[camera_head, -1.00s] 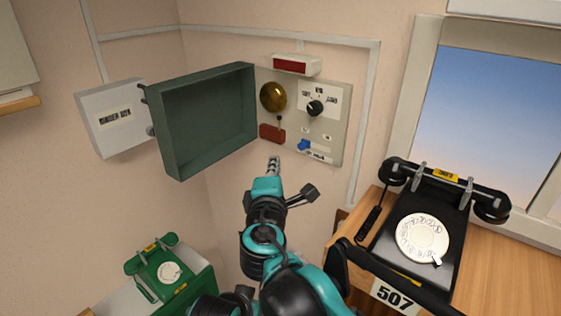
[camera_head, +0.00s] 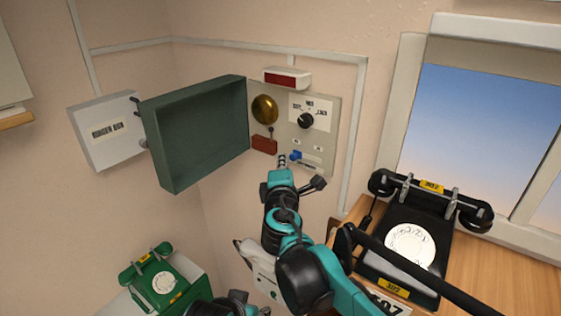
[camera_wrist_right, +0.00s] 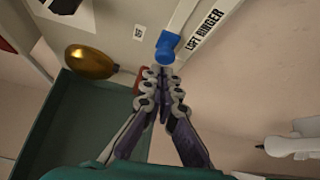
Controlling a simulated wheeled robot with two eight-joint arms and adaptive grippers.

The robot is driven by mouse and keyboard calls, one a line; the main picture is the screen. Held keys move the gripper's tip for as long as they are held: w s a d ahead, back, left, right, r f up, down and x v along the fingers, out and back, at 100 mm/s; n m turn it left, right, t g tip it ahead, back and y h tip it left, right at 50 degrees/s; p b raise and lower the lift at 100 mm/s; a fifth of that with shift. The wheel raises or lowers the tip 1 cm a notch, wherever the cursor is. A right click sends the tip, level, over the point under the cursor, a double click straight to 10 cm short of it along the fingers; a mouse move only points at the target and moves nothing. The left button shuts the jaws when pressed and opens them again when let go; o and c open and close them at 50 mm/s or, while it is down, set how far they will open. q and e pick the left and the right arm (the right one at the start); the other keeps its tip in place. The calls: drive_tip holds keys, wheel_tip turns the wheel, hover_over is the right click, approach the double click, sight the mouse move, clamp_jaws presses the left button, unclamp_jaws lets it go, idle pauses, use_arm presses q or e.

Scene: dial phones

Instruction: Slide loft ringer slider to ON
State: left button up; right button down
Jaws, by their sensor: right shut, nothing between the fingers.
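The ringer slider's blue knob (camera_head: 295,155) sits at the left end of its pale track (camera_head: 310,164), low on the ringer panel (camera_head: 328,130). The wrist view shows the blue knob (camera_wrist_right: 167,48) close up, with a label strip reading "LOFT" and a partly legible second word. My right gripper (camera_head: 282,160) is shut and empty, just left of the knob. In the wrist view its fingertips (camera_wrist_right: 162,75) lie right by the knob; I cannot tell whether they touch it. My left gripper's fingers do not show.
The green cover (camera_head: 195,135) hangs open left of the panel. A brass bell (camera_head: 264,109), red block (camera_head: 264,145) and black dial knob (camera_head: 305,121) are near the slider. A black phone (camera_head: 410,245) stands right on a wooden top, a green phone (camera_head: 163,283) lower left.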

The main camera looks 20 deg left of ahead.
sight(301, 158)
drive_tip(key=d, duration=0.1)
drive_tip(key=s+d, duration=0.1)
drive_tip(key=d, duration=0.1)
drive_tip(key=s+d, duration=0.1)
drive_tip(key=d, duration=0.1)
drive_tip(key=shift+s+d, duration=0.1)
drive_tip(key=shift+d, duration=0.05)
